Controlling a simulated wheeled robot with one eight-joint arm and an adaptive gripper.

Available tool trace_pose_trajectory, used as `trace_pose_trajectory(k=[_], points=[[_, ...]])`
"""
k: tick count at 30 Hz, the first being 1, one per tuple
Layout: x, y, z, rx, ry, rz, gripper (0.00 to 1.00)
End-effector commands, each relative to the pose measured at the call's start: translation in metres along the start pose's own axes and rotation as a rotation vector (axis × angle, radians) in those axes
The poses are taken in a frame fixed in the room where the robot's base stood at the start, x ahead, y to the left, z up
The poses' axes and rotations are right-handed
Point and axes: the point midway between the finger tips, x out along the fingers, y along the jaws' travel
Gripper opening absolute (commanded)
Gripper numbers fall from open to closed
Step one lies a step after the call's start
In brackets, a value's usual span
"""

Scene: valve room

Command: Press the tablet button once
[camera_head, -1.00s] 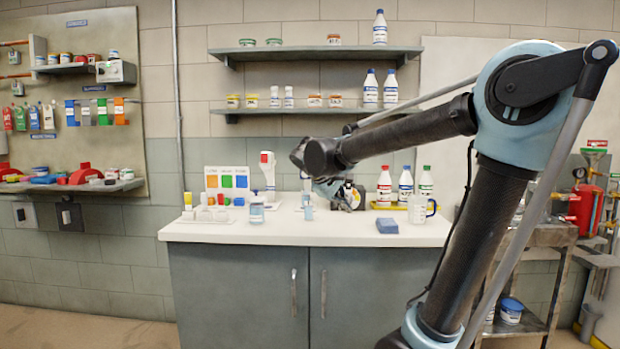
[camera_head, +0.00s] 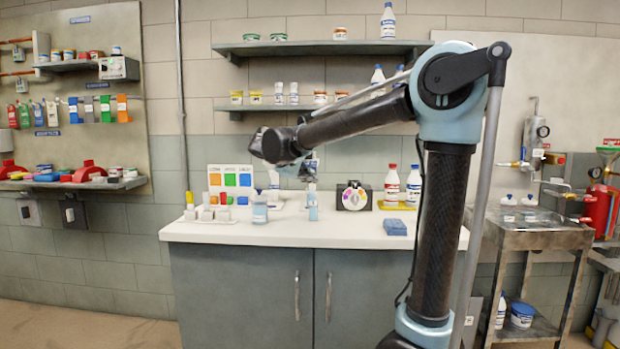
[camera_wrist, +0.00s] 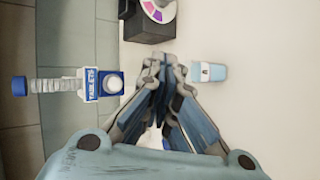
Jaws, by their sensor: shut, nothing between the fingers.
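The tablet dispenser (camera_wrist: 90,84) shows at the left of the wrist view, with a blue TABLETS label, a clear ribbed tube and a blue cap. A round white button (camera_wrist: 114,83) sits on its side nearest my gripper. My gripper (camera_wrist: 160,68) is shut and empty; its fingertips are to the right of the button in that view, apart from it. In the head view my gripper (camera_head: 302,170) hangs above the back of the white counter (camera_head: 330,235). I cannot clearly make out the dispenser there, as my gripper and arm are in front.
A dark box with a coloured disc (camera_head: 354,195) stands right of my gripper. A light blue cup (camera_wrist: 208,72) stands close by. Capped bottles (camera_head: 391,185), a colour chart (camera_head: 230,180) and a blue block (camera_head: 395,227) are on the counter. The front middle is clear.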

Motion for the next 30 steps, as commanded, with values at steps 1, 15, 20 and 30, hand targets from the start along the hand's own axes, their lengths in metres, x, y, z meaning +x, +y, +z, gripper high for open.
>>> trace_pose_trajectory(k=[1, 15, 20, 30], points=[[0.002, 0.002, -0.001, 0.001, -0.001, 0.0, 0.0], [0.039, 0.028, -0.028, 0.002, -0.002, -0.001, 0.0], [0.05, 0.036, -0.035, 0.002, -0.002, -0.001, 0.0], [0.059, 0.043, -0.043, 0.001, 0.0, -0.001, 0.0]])
